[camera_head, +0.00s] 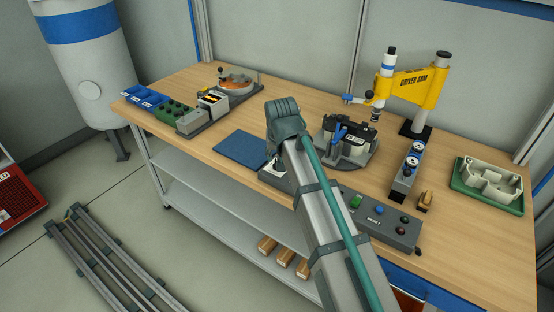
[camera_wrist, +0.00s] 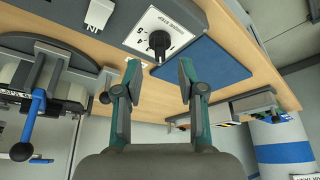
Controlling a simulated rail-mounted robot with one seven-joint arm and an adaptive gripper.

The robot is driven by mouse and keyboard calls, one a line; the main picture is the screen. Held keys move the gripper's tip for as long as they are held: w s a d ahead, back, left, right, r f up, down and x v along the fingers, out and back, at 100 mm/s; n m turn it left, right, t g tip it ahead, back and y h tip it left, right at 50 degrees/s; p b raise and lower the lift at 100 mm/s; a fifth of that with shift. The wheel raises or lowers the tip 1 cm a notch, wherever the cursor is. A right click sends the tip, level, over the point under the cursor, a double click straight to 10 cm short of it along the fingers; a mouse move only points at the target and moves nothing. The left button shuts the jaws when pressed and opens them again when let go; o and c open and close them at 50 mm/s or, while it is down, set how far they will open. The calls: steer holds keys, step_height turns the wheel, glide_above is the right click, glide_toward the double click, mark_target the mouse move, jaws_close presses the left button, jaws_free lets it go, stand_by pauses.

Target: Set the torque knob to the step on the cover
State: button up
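The black torque knob (camera_wrist: 158,40) sits on a white dial plate (camera_wrist: 185,22) marked "torque step", seen upside down in the wrist view. Its exact setting is too small to tell. In the head view the plate (camera_head: 272,172) shows at the left end of the grey control box, partly behind my arm. My gripper (camera_wrist: 159,76) is open and empty, its fingers apart on either side of the knob's line, not touching it. A black and white housing (camera_head: 346,138) sits in the round fixture; I cannot read any step on it.
A blue mat (camera_head: 241,149) lies beside the control box. The box carries a green button (camera_head: 356,201) and other buttons. The yellow driver arm (camera_head: 408,84), a gauge block (camera_head: 406,172) and a green tray (camera_head: 487,201) stand right.

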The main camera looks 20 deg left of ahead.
steer(key=shift+x, duration=2.2)
jaws_close()
